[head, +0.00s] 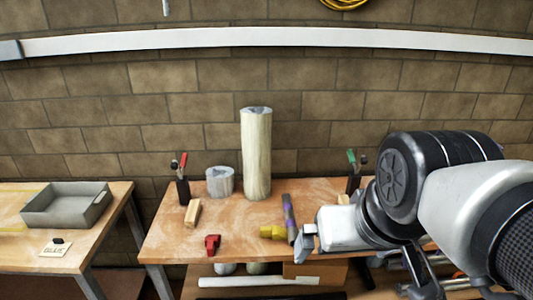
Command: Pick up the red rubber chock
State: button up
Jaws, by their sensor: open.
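The red rubber chock (212,243) lies on the wooden workbench (165,232), near its front edge and left of the middle. It is small and blocky, and its fine shape is hard to make out. My gripper (303,240) is over the right part of the bench, to the right of the chock and well apart from it. It is open, with nothing seen between its fingers. A yellow piece stands just left of my gripper, between it and the chock.
A tall pale post (256,155) and a short stub (220,182) stand at the back. A wood block (193,213), yellow piece (272,232) and purple-marked tube (289,217) lie nearby. A grey tray (65,207) sits on the left table. Bare bench separates chock and yellow piece.

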aim_at(212, 241)
jog(key=u, duration=0.7)
jog(key=k+j+z, duration=0.1)
jog(key=j, duration=0.2)
jog(key=k+j+z, duration=0.1)
jog(key=j, duration=0.2)
